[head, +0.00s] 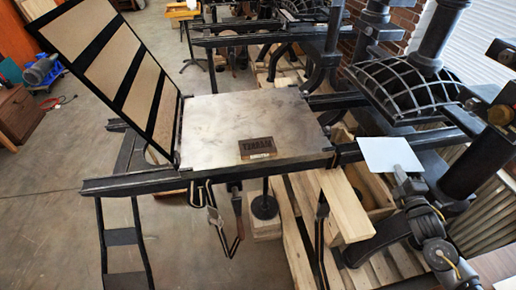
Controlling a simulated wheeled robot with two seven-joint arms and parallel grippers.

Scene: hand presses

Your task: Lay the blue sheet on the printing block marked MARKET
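The printing block (257,146) is a small dark-brown block on the front part of the press's flat grey metal bed (225,115). Its raised lettering looks reversed, and a small pale label on its front edge is too small to read for certain. A thin, very pale blue sheet (389,153) is at the right, beyond the bed's right edge and apart from the block. My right gripper (400,174) is at the sheet's near edge and appears shut on it. The fingertips are small and partly covered by the sheet. My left gripper is not in view.
A hinged frame (125,65) with tan panels and black bars stands raised at the bed's left. Dark rails (210,176) run along the bed. A black press column and ribbed platen (405,85) stand at back right. A wooden plank (345,205) juts out in front.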

